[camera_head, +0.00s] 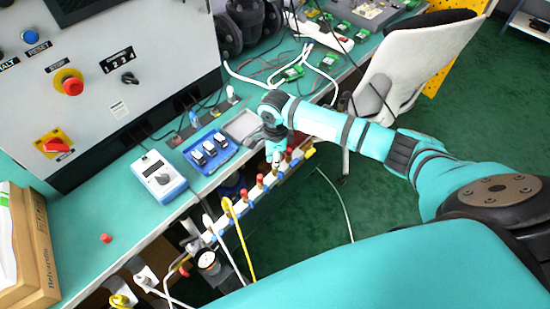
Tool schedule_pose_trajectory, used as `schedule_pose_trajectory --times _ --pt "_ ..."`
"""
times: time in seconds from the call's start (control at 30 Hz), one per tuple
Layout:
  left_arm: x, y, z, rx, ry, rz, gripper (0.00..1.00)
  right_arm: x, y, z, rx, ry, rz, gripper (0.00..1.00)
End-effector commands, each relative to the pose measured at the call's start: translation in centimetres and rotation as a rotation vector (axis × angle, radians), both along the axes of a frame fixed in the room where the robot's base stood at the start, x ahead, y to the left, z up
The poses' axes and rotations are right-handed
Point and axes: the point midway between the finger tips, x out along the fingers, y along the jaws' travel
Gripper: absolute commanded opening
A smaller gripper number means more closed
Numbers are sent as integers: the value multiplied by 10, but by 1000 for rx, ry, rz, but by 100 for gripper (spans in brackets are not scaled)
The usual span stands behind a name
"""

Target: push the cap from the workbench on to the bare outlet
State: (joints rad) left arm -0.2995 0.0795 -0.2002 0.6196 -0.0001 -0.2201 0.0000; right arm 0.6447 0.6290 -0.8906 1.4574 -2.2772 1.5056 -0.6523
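A small red cap (105,238) lies on the teal workbench (125,215) at the lower left, apart from any gripper. A row of outlets on a manifold (232,213) runs along the bench's front edge. Several of them carry red caps, such as this fitted cap (243,193). I cannot tell for sure which outlet is bare; the gripper covers part of the row's far end. My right gripper (276,158) points down at that far end. Its fingers are too small to tell whether they are open or hold anything. My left gripper is not in view.
A blue tray (225,163) with several small devices and a white-blue meter (158,177) stand on the bench. A cardboard box (35,250) is at the left edge. Yellow and white hoses (240,245) hang from the manifold. A chair (405,65) stands behind my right arm.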

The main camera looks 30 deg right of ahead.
Motion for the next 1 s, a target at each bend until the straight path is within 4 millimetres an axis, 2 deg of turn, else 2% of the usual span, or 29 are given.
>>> schedule_pose_trajectory --times 0.97,1.0 --pt "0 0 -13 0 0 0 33 0 0 -13 -1 -1 0 0" --pt "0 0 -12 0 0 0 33 0 0 -12 -1 -1 0 17"
